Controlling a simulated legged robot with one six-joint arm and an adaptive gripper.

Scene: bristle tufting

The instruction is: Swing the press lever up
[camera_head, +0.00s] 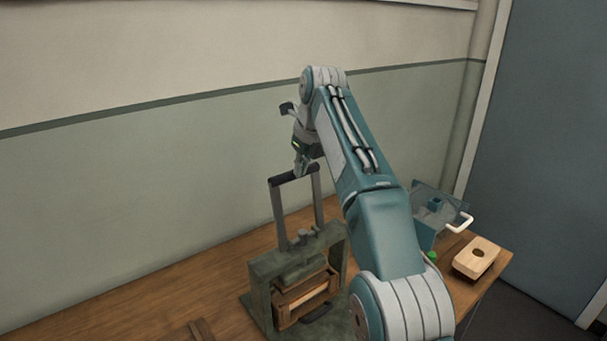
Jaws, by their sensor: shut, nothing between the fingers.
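The press (262,272) is a dark green frame standing on the wooden table, with a wooden block framed inside it. Its lever (279,212) is a U-shaped handle with two grey arms and a dark crossbar on top. The lever stands up, close to vertical, above the press. My gripper (301,172) is shut and empty, pointing down just above the right part of the crossbar. I cannot tell whether the fingertips touch the bar.
A clear-lidded teal box (428,215) with a white handle (461,222) stands at the right, partly behind my arm. A wooden block with a hole (476,257) lies near the table's right edge. A small wooden piece (196,331) is at the front. The table's left is clear.

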